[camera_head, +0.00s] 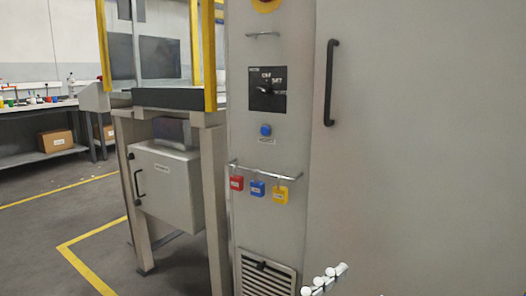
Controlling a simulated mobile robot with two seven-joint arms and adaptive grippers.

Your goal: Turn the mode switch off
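The mode switch (267,89) is a dark rotary knob on a square black plate, high on the narrow front panel of the grey cabinet (241,140). White lettering above the knob seems to read OFF, with more text to its right. The print and knob are too small to tell which position it points to. Neither gripper shows clearly. A small white jointed part (325,279) stands at the bottom edge, well below the switch; I cannot tell what it is. Nothing touches the switch.
A blue button (265,130) sits below the switch. Red (236,183), blue (257,188) and yellow (280,195) padlocks hang from a rail. A black door handle (331,82) is at right. Open floor (60,220) lies to the left.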

